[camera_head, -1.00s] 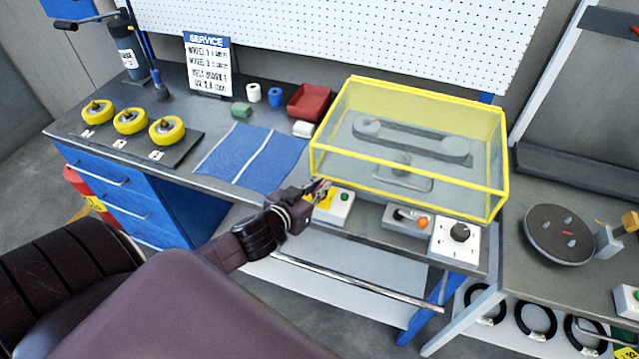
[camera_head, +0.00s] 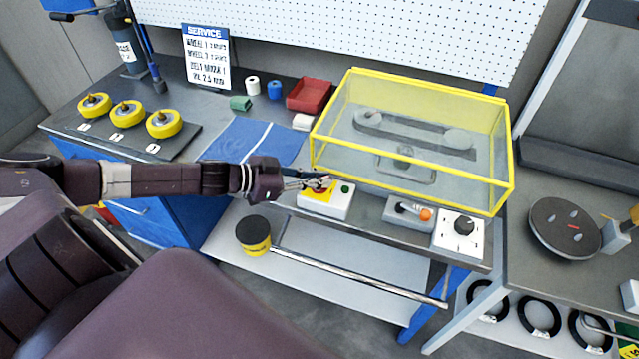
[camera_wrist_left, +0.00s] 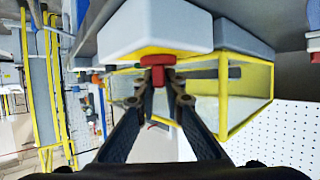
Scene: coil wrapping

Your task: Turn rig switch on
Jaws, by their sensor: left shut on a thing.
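A white switch box (camera_head: 338,206) with a yellow plate, a red part (camera_head: 321,188) and a green button (camera_head: 345,188) sits at the front edge of the bench. My left gripper (camera_head: 312,183) reaches to it from the left. In the left wrist view, its two fingers (camera_wrist_left: 159,92) are closed on the red knob (camera_wrist_left: 157,62), which sticks out from the white box (camera_wrist_left: 155,28). In the head view, the fingers partly cover the red part, and its turn position cannot be made out. My right gripper is not in view.
A yellow-framed clear guard (camera_head: 410,190) stands just behind the box. To its right are a grey box with an orange-tipped lever (camera_head: 425,214) and a white box with a black dial (camera_head: 463,226). A black-and-yellow container (camera_head: 254,236) is below the bench edge.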

